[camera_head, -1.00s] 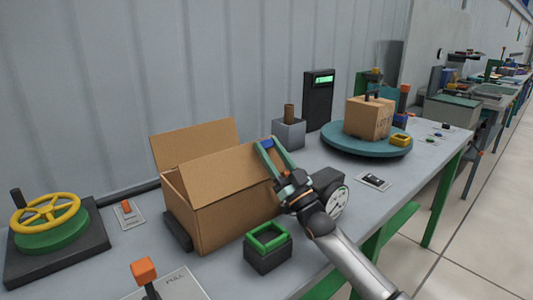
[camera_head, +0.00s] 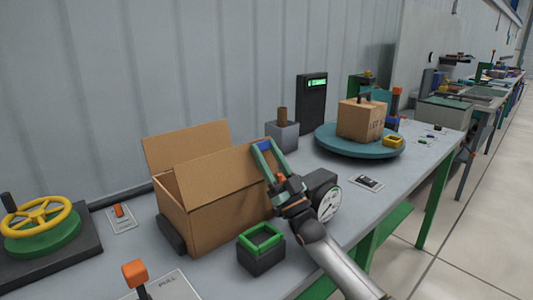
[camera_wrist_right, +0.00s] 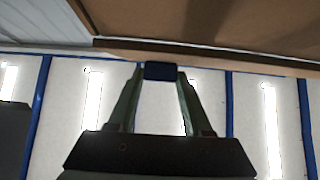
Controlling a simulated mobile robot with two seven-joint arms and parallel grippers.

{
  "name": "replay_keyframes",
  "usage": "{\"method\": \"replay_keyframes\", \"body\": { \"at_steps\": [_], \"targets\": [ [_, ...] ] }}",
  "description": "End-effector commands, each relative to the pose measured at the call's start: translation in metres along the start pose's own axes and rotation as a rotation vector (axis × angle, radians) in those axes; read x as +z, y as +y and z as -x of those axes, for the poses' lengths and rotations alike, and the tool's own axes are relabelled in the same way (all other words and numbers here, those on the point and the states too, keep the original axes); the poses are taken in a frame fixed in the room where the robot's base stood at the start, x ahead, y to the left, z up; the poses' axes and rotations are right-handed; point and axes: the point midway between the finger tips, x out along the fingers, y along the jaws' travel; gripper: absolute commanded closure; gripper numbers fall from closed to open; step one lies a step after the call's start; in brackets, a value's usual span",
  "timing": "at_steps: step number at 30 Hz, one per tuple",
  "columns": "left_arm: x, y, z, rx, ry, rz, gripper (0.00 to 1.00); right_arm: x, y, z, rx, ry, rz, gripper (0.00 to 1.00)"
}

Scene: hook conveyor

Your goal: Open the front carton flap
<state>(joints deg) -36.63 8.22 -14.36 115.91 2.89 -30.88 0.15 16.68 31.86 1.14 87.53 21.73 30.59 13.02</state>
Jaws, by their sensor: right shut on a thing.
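The open brown carton (camera_head: 225,222) stands on the bench at left of centre. Its back flap (camera_head: 190,146) stands up. Its front flap (camera_head: 215,178) slopes up from the front wall, partly covering the opening. My left gripper is not in view.
A green-rimmed dark box (camera_head: 261,252) stands just in front of the carton. A round gauge (camera_head: 328,205) is beside my right wrist. A teal turntable (camera_head: 345,147) with a box (camera_head: 360,120) is at right. A yellow handwheel (camera_head: 40,222) and an orange-topped lever (camera_head: 135,272) are at left.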

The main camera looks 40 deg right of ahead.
Motion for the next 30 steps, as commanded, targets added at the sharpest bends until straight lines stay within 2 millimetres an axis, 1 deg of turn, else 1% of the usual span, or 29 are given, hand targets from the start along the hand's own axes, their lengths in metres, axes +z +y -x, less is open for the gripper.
{"method": "replay_keyframes", "body": {
  "at_steps": [1, 25, 26, 30],
  "targets": [
    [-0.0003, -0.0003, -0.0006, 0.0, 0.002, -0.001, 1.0, 0.0078, -0.0019, 0.005, -0.001, -0.019, -0.002, 1.0],
    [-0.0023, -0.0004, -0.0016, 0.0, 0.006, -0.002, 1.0, 0.0089, -0.0022, 0.0053, -0.001, -0.022, -0.001, 1.0],
    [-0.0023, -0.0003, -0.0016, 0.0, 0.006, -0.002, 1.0, 0.009, -0.0022, 0.0053, -0.001, -0.022, -0.001, 0.49],
    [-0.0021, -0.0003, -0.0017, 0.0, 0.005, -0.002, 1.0, 0.0073, -0.0018, 0.0044, -0.001, -0.018, -0.001, 0.33]
  ]
}}
